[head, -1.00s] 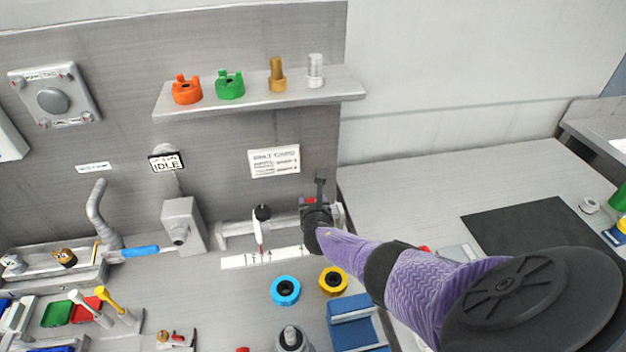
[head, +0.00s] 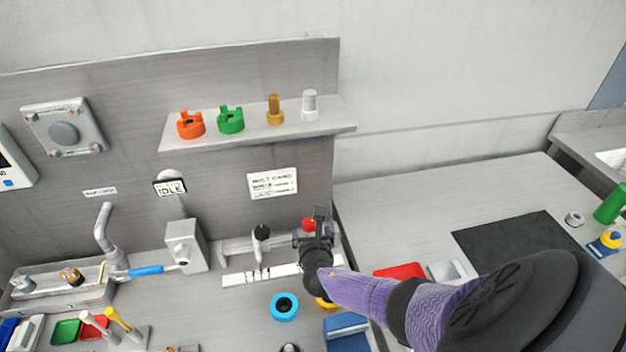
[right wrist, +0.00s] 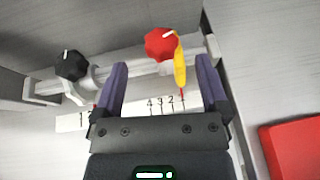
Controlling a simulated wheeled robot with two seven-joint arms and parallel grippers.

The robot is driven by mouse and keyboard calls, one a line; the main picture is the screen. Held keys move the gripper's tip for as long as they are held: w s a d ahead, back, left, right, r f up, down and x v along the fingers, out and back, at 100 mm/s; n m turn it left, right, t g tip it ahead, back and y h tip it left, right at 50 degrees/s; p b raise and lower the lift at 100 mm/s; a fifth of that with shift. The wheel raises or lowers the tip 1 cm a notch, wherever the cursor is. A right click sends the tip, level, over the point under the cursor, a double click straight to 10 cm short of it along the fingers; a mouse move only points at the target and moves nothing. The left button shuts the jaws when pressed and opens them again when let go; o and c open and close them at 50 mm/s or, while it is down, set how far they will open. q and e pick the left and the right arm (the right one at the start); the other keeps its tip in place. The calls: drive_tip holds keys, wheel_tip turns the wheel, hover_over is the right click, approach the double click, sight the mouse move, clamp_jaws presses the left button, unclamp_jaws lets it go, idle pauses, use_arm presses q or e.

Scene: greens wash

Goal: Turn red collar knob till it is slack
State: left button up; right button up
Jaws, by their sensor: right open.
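The red collar knob (right wrist: 161,44) has a white mark on its top and sits on a yellow collar (right wrist: 180,68) on the rail, in the right wrist view. It also shows in the head view (head: 309,224), just behind my right gripper. My right gripper (right wrist: 160,74) is open, its two purple fingers apart, with the knob between and a little beyond the fingertips. I see no contact. A black knob (right wrist: 71,65) on a white collar sits on the same rail to the left. My left gripper is out of view.
A numbered scale strip (head: 260,274) lies in front of the rail (head: 230,248). A blue ring (head: 284,307) and a blue block (head: 347,332) are nearer. A red tray (head: 400,272) is to the right. A shelf (head: 260,125) with several parts is above.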

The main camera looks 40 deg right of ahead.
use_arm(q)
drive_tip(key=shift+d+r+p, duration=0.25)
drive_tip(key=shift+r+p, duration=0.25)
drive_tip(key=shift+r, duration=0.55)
use_arm(e)
drive_tip(key=v, duration=0.3)
drive_tip(key=shift+s+a+r, duration=0.1)
drive_tip(key=shift+s+a, duration=0.05)
drive_tip(key=shift+s, duration=0.05)
